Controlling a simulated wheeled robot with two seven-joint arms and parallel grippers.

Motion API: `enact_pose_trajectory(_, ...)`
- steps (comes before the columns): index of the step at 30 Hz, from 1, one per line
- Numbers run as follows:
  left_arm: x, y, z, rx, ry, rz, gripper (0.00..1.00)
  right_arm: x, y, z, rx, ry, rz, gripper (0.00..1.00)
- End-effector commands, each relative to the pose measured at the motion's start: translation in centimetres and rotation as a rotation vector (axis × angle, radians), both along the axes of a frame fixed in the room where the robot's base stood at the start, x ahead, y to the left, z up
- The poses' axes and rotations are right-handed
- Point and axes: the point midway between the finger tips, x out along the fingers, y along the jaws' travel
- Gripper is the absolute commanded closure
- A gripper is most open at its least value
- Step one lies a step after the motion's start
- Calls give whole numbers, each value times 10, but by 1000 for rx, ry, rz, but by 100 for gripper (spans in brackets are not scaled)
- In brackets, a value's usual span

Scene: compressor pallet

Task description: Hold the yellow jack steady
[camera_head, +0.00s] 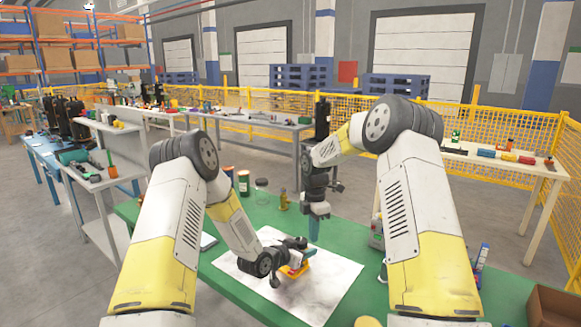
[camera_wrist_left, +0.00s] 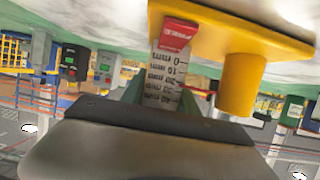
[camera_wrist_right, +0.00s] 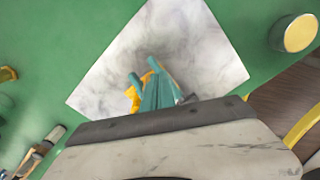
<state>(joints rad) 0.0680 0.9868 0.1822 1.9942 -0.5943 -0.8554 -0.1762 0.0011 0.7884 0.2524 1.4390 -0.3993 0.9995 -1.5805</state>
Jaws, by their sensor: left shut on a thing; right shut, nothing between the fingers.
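The yellow jack (camera_head: 296,271) sits low on the pale marbled slab (camera_head: 335,278). In the left wrist view its yellow plate and post (camera_wrist_left: 240,85) fill the upper right, beside a red-topped millimetre scale (camera_wrist_left: 163,80). My left gripper (camera_head: 284,264) reaches it from the left and is shut on it; the finger contact is mostly hidden. My right gripper (camera_head: 314,232) points down above and just behind the jack, shut and empty. In the right wrist view its teal fingers (camera_wrist_right: 156,92) cover part of the jack (camera_wrist_right: 132,97).
The slab lies on a green table (camera_head: 218,258). Bottles (camera_head: 377,232) stand to the right, near my right arm. A brown box (camera_head: 553,306) is at the lower right.

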Motion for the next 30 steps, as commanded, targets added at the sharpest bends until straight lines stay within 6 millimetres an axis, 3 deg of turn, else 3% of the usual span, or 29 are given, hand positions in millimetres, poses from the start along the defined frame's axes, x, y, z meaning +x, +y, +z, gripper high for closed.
enact_pose_trajectory(12,0,1,0,-1,-1,2,100,1,-1,47,-2,-3,-2,100)
enact_pose_trajectory(24,1,1,0,-1,-1,2,100,1,-2,49,-2,-2,-2,100)
enact_pose_trajectory(25,1,1,0,-1,-1,2,58,1,-2,49,-2,-2,-2,100)
enact_pose_trajectory(28,0,1,0,0,0,2,38,1,-2,49,-2,-2,-2,100)
enact_pose_trajectory(30,0,1,0,0,0,2,38,1,-2,49,-2,-2,-2,100)
